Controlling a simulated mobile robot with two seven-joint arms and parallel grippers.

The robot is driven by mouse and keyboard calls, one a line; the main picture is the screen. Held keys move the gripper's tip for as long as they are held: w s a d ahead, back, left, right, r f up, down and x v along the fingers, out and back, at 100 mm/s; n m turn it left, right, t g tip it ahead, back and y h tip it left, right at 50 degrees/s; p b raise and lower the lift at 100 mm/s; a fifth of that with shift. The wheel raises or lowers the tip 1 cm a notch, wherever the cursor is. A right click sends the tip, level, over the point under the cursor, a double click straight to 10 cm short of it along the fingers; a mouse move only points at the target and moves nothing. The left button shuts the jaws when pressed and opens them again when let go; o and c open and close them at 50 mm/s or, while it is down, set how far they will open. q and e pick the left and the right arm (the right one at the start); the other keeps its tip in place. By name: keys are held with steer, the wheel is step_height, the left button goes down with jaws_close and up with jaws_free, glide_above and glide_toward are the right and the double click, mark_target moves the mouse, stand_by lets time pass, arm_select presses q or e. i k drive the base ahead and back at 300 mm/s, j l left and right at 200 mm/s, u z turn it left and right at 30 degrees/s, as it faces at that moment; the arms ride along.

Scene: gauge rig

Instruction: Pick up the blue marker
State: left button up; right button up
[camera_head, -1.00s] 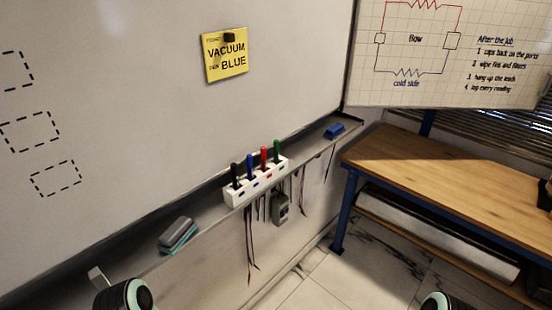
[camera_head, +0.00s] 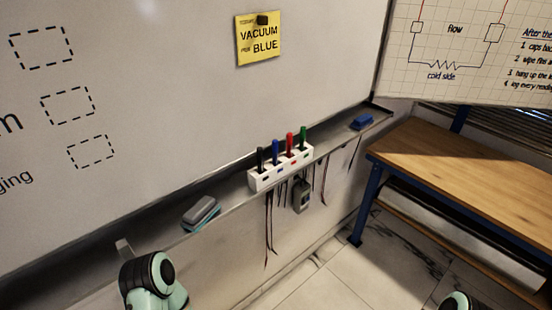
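The blue marker (camera_head: 276,151) stands upright in a white holder (camera_head: 265,182) on the ledge under the whiteboard. It is second from the left, between a black marker (camera_head: 260,159) and a red marker (camera_head: 289,143). A green marker (camera_head: 303,137) stands at the right end. The markers' lower parts are hidden in the holder. Parts of my two arms show at the bottom edge, one left of centre and one at the right. Neither gripper's fingers are in view, and nothing of mine is near the holder.
A grey and teal eraser (camera_head: 201,212) lies on the ledge to the left, and a blue block (camera_head: 361,122) lies at its right end. Leads and a small grey device (camera_head: 302,196) hang below the ledge. A wooden bench (camera_head: 470,170) stands at the right. A yellow note (camera_head: 259,40) is on the whiteboard.

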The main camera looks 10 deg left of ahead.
mark_target(275, 143)
steer(key=u, duration=2)
steer(key=l+u, duration=0.3)
steer(key=k+l+u, duration=0.15)
steer(key=l+u, duration=0.15)
steer(key=k+l+u, duration=0.15)
steer(key=l+u, duration=0.2)
steer(key=k+l+u, duration=0.2)
steer(key=l, duration=0.25)
steer(key=k+l+u, duration=0.2)
steer(key=k+l, duration=0.2)
